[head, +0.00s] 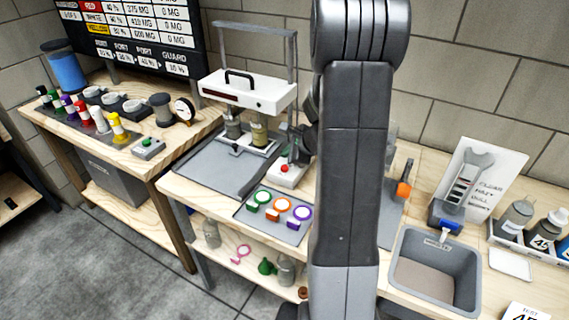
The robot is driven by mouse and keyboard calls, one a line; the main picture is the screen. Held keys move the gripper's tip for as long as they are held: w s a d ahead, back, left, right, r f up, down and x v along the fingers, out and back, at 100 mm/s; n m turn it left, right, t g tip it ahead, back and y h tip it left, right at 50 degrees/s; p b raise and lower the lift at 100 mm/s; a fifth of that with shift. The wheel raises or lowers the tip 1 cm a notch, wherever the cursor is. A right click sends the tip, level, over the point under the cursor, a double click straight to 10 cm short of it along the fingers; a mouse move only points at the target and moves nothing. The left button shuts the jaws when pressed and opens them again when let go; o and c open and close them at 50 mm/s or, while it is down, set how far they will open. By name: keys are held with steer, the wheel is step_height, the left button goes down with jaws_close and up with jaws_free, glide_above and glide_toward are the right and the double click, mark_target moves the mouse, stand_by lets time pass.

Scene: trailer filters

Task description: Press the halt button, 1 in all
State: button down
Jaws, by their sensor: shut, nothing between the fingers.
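A red button (284,168) sits on a small white box (290,178) at the right end of the press station; I take it as the halt button, but no label is readable. My gripper (294,156) shows as a dark shape beside my arm's left edge, just above and behind the red button. It is shut and empty. My own arm hides part of it, and I cannot tell whether the fingertips touch the box or button. A second small grey box with a green button (148,144) lies on the left bench.
A white press frame (249,92) stands over a grey mat (222,168). A tray (250,222) with green, orange and purple rings lies in front. My arm blocks the middle of the view.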

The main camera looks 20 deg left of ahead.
step_height(320, 180, up, 3)
steer(key=shift+f+p, duration=0.15)
steer(key=shift+p, duration=0.65)
